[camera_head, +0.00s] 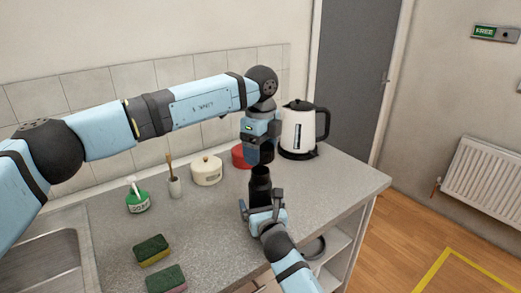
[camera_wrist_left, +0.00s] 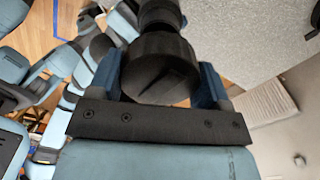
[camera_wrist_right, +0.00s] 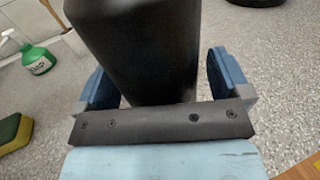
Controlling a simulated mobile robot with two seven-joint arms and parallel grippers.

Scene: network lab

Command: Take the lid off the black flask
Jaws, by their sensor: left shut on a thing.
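The black flask (camera_head: 260,188) stands upright near the counter's front edge, and its dark body fills the middle of the right wrist view (camera_wrist_right: 140,45). My left gripper (camera_head: 260,152) is above the flask, pointing down, shut on the black lid (camera_wrist_left: 160,65). The flask's dark top shows past the lid in the left wrist view; I cannot tell whether the two touch. My right gripper (camera_head: 263,210) is low at the flask, one finger on each side of its body. A narrow gap shows beside the right-hand finger in the right wrist view, so it looks open.
A white kettle (camera_head: 299,132), a red container (camera_head: 239,157) and a cream pot (camera_head: 206,171) stand behind. A brush cup (camera_head: 175,187), a green bottle (camera_head: 138,201) and two sponges (camera_head: 151,250) are left. A sink (camera_head: 50,262) is at far left. Counter right of the flask is clear.

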